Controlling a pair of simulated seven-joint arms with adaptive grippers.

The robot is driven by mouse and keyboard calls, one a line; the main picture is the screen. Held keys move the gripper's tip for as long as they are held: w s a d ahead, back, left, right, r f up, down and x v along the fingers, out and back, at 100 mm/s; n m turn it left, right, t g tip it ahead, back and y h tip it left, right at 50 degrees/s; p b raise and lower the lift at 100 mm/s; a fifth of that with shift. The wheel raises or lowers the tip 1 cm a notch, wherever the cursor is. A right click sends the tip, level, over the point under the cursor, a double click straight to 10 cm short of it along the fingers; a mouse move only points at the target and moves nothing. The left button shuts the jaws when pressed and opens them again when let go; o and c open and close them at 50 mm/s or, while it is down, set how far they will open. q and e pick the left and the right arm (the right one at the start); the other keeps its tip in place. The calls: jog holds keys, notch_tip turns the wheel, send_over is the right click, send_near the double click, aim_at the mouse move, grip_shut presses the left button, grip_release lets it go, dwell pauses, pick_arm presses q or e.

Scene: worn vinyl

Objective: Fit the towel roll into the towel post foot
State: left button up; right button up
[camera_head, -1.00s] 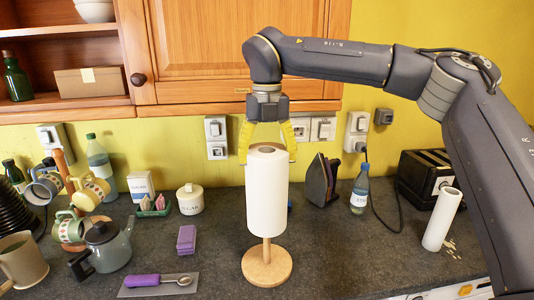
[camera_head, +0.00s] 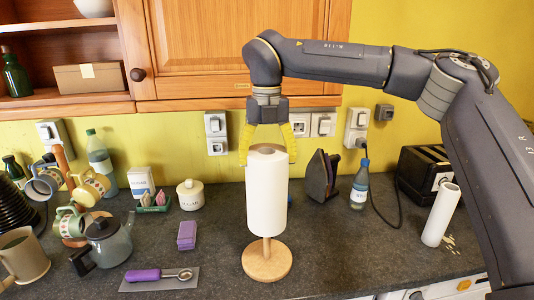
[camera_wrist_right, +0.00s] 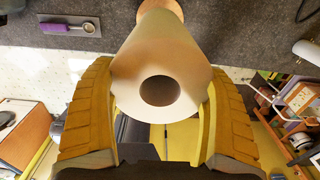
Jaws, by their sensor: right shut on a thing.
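The white towel roll (camera_head: 267,200) is upright in the middle of the counter, and its open core (camera_wrist_right: 160,90) faces the right wrist camera. Below it, a short stretch of wooden post shows above the round wooden foot (camera_head: 267,268), so the roll's lower end is clear of the foot's disc. How far the post reaches inside the roll is hidden. My right gripper (camera_head: 267,157) comes from above, its yellow fingers on either side of the roll's top, shut on it. The foot's edge also shows in the right wrist view (camera_wrist_right: 160,5). My left gripper is out of view.
A thin white roll (camera_head: 440,215) stands at the right near the toaster (camera_head: 425,170). A bottle (camera_head: 360,185) and an iron (camera_head: 322,177) stand behind. A teapot (camera_head: 105,245), a scoop (camera_head: 158,275) and purple sponges (camera_head: 187,236) lie left. Counter right of the foot is clear.

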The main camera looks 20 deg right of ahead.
jog(key=shift+f, duration=6.6)
jog(key=o, duration=1.5)
jog(key=shift+r, duration=6.05)
